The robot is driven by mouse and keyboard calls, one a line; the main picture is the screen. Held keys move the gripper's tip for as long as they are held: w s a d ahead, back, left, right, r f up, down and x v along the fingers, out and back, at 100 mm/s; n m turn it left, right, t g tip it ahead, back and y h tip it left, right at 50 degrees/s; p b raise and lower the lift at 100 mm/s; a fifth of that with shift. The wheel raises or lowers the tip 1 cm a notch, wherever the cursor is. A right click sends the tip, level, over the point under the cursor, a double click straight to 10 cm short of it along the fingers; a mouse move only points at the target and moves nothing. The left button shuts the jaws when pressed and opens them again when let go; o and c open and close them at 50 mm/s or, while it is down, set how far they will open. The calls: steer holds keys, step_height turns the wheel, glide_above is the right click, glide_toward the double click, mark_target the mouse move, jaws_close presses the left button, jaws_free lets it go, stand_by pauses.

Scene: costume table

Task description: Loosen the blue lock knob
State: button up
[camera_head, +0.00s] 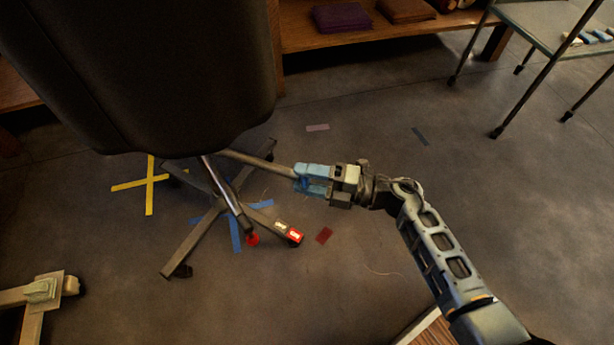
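A black office chair (150,70) stands at the left on a base of dark legs. A grey rod (258,163) runs out from under its seat to the right. My gripper (303,180) is at the rod's outer end, its two light-blue fingers pointing left, one above the other in the picture. A darker blue bit between the fingers, which may be the blue lock knob (304,184), is mostly hidden by them. I cannot tell whether the fingers touch or grip it.
A chair leg with a red-and-white end (288,233) lies below my gripper. A glass-topped cart (545,25) stands at the upper right, a wooden shelf (350,38) at the back. Yellow tape (149,187) and blue tape (235,235) mark the floor.

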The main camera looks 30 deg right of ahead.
steer(key=shift+o, duration=0.7)
steer(key=p+v, duration=0.2)
steer(key=v, duration=0.5)
steer(key=shift+s+d, duration=0.25)
